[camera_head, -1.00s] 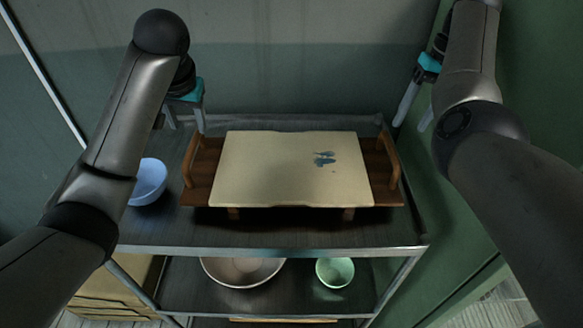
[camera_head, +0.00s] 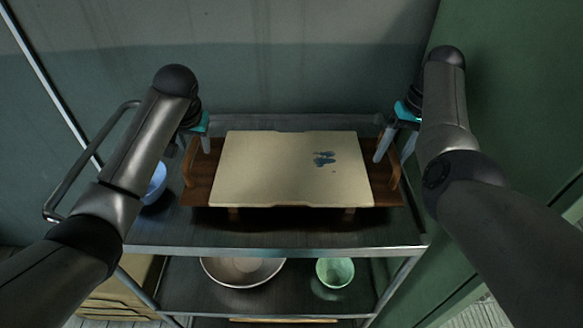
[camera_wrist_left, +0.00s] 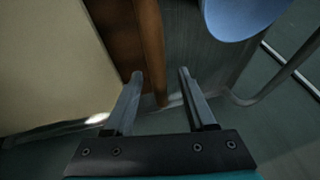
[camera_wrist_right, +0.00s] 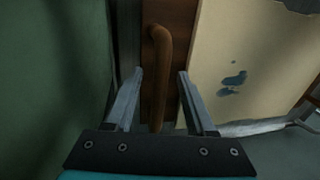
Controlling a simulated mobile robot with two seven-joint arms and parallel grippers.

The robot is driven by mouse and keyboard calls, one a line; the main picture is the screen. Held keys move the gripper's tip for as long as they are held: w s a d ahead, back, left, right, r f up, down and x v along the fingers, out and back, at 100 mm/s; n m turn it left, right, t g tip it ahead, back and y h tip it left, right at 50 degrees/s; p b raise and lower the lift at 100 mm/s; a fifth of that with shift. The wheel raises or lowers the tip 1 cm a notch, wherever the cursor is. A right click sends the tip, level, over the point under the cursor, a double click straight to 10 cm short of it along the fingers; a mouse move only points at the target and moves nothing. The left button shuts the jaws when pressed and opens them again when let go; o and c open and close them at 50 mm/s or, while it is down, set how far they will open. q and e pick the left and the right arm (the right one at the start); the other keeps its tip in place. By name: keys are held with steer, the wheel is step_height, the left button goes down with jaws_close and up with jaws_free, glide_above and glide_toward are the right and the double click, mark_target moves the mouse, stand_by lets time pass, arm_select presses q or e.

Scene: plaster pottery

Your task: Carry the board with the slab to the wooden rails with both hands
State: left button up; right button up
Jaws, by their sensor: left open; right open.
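The cream slab (camera_head: 285,170) with blue marks lies flat on a brown wooden board (camera_head: 200,187) on the trolley's top shelf. The board has a curved wooden handle at each end. The wooden rails cannot be made out.
The metal trolley (camera_head: 270,240) has a push handle (camera_head: 75,165) at its left. A blue bowl (camera_head: 156,184) stands left of the board, partly behind my left arm. A large bowl (camera_head: 240,270) and a green bowl (camera_head: 335,271) stand on the lower shelf. A green wall is at right.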

arm_select(q)
jaws_close()
arm_select(e)
jaws_close()
stand_by(1.0)
arm_select(q)
steer(key=shift+w+r, duration=0.15)
steer(key=shift+r, duration=0.15)
arm_select(e)
steer(key=shift+w+r, duration=0.15)
steer(key=shift+r, duration=0.1)
arm_select(q)
steer(key=shift+w, duration=0.1)
arm_select(e)
steer(key=shift+w, duration=0.1)
